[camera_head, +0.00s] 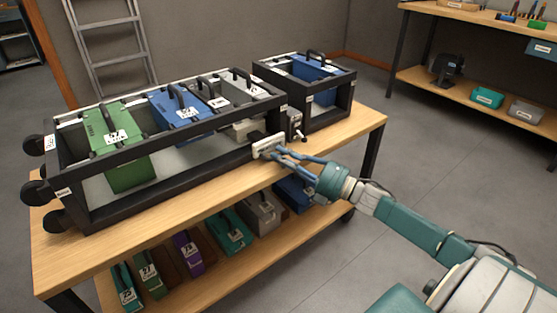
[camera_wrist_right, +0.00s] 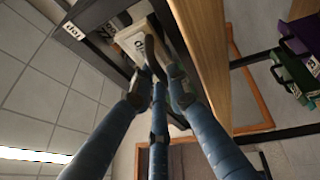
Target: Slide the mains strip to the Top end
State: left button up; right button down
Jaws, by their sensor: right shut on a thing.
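The mains strip (camera_head: 268,144) appears to be the cream block at the front right of the long black frame. It carries a dark label and also shows in the right wrist view (camera_wrist_right: 132,36). My right gripper (camera_head: 279,154) is shut on it, its blue fingers reaching in from the right. The fingertips (camera_wrist_right: 157,78) cover part of the block in the wrist view. A white label reading "Top", upside down, sits on the frame (camera_wrist_right: 72,31) left of the block. My left gripper is not in view.
The long black frame (camera_head: 180,182) holds green and blue cases on a wooden workbench (camera_head: 150,215). A smaller black frame (camera_head: 345,95) stands to its right, with a small metal fitting (camera_head: 295,125) between. Several coloured cases stand on the lower shelf.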

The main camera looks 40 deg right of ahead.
jog(key=shift+w+d, duration=0.1)
jog(key=shift+d, duration=0.3)
jog(key=c, duration=2.1)
grip_release()
jog(key=shift+o, duration=0.8)
jog(key=shift+d, duration=0.15)
jog(key=shift+s+f, duration=0.1)
jog(key=shift+s, duration=0.2)
jog(key=v, duration=1.1)
jog(key=shift+s, duration=0.3)
